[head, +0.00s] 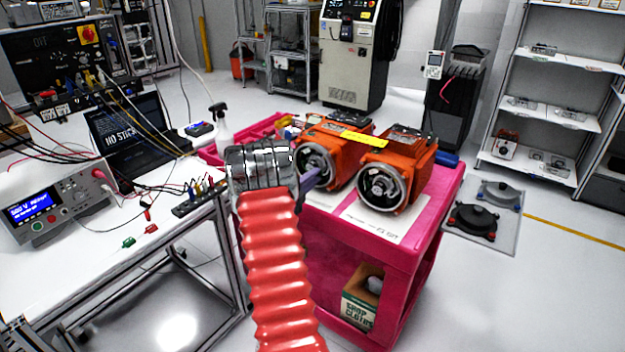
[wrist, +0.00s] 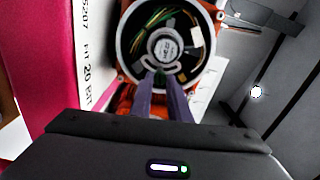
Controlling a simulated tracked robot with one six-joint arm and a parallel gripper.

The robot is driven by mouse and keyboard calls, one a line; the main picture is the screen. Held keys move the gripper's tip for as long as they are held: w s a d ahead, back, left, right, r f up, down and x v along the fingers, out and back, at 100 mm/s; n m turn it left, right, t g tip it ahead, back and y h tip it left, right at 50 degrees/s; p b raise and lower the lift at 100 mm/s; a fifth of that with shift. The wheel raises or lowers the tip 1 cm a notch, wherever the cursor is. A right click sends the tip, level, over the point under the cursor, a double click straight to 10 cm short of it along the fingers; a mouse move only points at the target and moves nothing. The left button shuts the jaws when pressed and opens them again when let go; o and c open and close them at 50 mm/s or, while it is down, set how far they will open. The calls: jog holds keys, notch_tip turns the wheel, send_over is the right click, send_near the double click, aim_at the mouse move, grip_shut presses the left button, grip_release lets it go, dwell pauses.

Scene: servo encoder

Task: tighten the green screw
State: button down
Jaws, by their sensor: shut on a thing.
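Two orange servo motors stand side by side on the pink cart (head: 430,215), their round open ends facing me. My gripper (head: 312,178) reaches into the open end of the left servo motor (head: 340,140). In the wrist view, the purple fingers of my gripper (wrist: 160,77) are close together at the lower part of the round encoder (wrist: 164,45), inside the metal ring. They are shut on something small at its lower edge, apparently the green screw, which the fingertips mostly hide. Colored wires run inside the housing around the encoder.
The right servo motor (head: 395,175) stands close beside, on a white sheet. A workbench (head: 60,250) with a power supply (head: 55,205), laptop and cables is at the left. A spray bottle (head: 220,128) stands behind my arm.

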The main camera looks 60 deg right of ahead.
jog(key=shift+f+m, duration=0.15)
jog(key=shift+m, duration=1.35)
jog(key=c, duration=1.6)
grip_release()
jog(key=shift+c, duration=0.2)
jog(key=w+a, duration=0.2)
jog(key=a, duration=1.1)
jog(key=shift+a, duration=0.35)
